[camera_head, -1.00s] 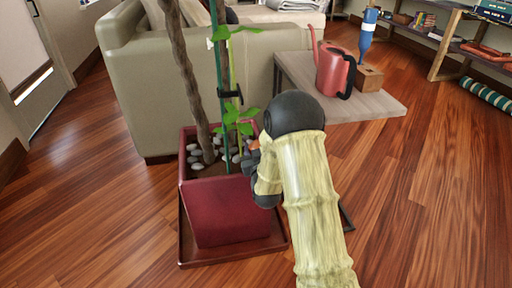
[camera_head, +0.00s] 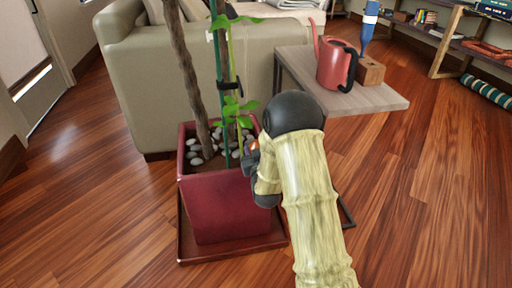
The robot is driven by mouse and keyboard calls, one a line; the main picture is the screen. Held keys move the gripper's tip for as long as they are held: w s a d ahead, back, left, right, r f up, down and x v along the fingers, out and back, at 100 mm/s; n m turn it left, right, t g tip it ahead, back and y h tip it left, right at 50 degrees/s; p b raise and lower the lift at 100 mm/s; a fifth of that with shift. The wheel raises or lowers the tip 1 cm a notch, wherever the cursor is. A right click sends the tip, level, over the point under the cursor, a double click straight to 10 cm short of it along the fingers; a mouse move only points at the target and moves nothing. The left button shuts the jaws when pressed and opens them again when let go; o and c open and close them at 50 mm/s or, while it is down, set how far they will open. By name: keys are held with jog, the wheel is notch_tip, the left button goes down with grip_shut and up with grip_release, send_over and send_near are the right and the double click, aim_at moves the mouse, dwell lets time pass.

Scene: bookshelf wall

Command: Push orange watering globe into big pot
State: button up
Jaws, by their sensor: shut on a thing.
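The big pot (camera_head: 225,208) is a square dark red planter on a red tray, with soil, grey pebbles, a twisted trunk and a green stake with leaves. My gripper (camera_head: 249,154) is at the pot's right rim, mostly hidden behind my own wrist and arm. A small orange bit (camera_head: 254,146) shows at its jaws, which fits the orange watering globe. My gripper is shut on it. The rest of the globe is hidden, and I cannot tell whether its tip touches the soil.
A low grey-wood table (camera_head: 375,100) behind my arm holds a red watering can (camera_head: 332,65) and a blue bottle-like globe (camera_head: 369,22) in a wooden block (camera_head: 371,70). A beige sofa (camera_head: 150,85) stands behind the pot. Wooden floor is clear at left and right.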

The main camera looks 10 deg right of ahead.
jog(key=o, duration=1.1)
jog(key=shift+o, duration=1.1)
jog(key=shift+a, duration=0.15)
jog(key=shift+a, duration=0.15)
jog(key=shift+c, duration=0.5)
jog(key=shift+c, duration=0.2)
jog(key=shift+o, duration=0.3)
jog(key=shift+s, duration=0.25)
jog(key=shift+o, duration=0.7)
jog(key=s, duration=0.1)
jog(key=s+r, duration=0.1)
jog(key=s, duration=0.2)
jog(key=s+r, duration=0.1)
jog(key=s, duration=0.1)
jog(key=shift+s, duration=0.25)
